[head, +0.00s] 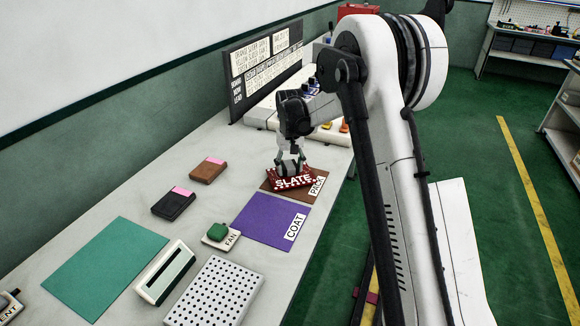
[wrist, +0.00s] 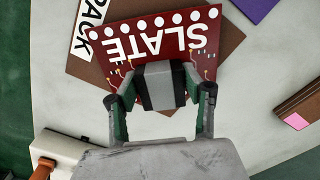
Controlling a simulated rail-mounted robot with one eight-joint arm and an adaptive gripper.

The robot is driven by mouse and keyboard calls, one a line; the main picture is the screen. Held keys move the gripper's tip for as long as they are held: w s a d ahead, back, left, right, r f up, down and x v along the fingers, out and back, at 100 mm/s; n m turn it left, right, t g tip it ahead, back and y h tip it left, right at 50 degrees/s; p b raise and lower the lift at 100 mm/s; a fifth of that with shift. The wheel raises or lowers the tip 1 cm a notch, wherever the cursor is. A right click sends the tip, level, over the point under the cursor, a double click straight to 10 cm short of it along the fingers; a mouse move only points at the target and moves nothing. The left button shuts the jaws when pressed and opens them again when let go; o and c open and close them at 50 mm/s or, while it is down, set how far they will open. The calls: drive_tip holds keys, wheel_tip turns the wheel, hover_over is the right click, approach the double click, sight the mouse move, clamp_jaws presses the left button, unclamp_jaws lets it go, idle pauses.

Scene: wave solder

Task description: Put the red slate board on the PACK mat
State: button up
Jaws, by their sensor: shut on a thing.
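The red slate board (head: 296,184) with white SLATE lettering is over the brown PACK mat (head: 296,197) in the head view. My gripper (head: 290,166) points down and is shut on the dark grey block on the board. The wrist view shows my gripper (wrist: 160,88) with a finger on each side of that block. There the red board (wrist: 150,42) lies turned relative to the PACK mat (wrist: 231,38) and covers much of it; its upper right corner is near the mat's edge. I cannot tell whether the board touches the mat.
The purple COAT mat (head: 262,214) lies just in front of the PACK mat. A green-topped FAN button (head: 217,232), a black block (head: 172,205) and a brown block (head: 207,171) stand farther left. A sign panel (head: 265,65) and orange-handled equipment (head: 343,127) are behind.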

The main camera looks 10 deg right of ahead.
sight(290, 166)
drive_tip(key=shift+f+b, duration=0.35)
drive_tip(key=shift+f, duration=0.1)
idle(0.6)
drive_tip(key=o, duration=1.6)
drive_tip(key=shift+o, duration=0.2)
drive_tip(key=shift+r, duration=0.1)
wheel_tip(290, 166, up, 12)
